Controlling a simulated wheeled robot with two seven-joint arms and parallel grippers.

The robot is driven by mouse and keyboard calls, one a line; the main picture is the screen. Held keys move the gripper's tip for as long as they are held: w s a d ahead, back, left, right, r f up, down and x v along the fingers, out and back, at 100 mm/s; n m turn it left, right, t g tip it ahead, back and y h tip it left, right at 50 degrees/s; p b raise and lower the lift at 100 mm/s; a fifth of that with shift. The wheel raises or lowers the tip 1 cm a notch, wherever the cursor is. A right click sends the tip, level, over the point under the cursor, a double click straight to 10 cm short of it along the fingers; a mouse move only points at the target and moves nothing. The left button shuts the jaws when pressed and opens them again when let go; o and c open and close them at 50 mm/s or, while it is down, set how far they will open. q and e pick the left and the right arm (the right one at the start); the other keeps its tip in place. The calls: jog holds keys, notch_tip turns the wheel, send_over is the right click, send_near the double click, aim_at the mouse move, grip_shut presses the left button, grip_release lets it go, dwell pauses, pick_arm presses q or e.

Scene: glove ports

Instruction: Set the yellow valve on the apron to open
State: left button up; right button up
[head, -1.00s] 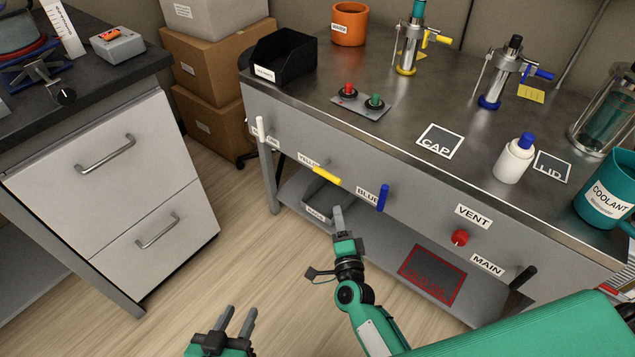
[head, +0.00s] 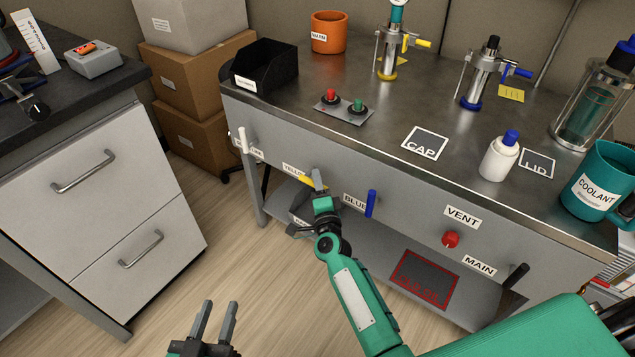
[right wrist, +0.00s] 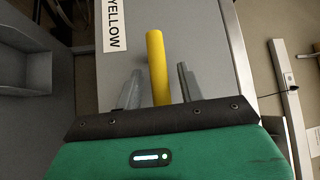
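The yellow valve handle (head: 305,181) is on the front apron of the metal workbench, by the "YELLOW" label (head: 292,169). It lay sideways along the apron before my arm partly covered it. My right gripper (head: 318,178) is at the handle. In the right wrist view the yellow handle (right wrist: 158,65) runs between the two open fingers, with a visible gap on each side. The "YELLOW" label (right wrist: 114,25) is beside it. My left gripper (head: 219,306) is open and empty, low over the floor at the bottom left.
A blue handle (head: 371,204) pointing up and down is right of the yellow one. A white handle (head: 243,140) is to its left. A red knob (head: 451,240) and a black handle (head: 515,276) are further right. Floor (head: 240,250) before the bench's left part is clear.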

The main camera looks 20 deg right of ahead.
jog(key=shift+w+r, duration=0.1)
jog(key=shift+w, duration=0.35)
grip_shut()
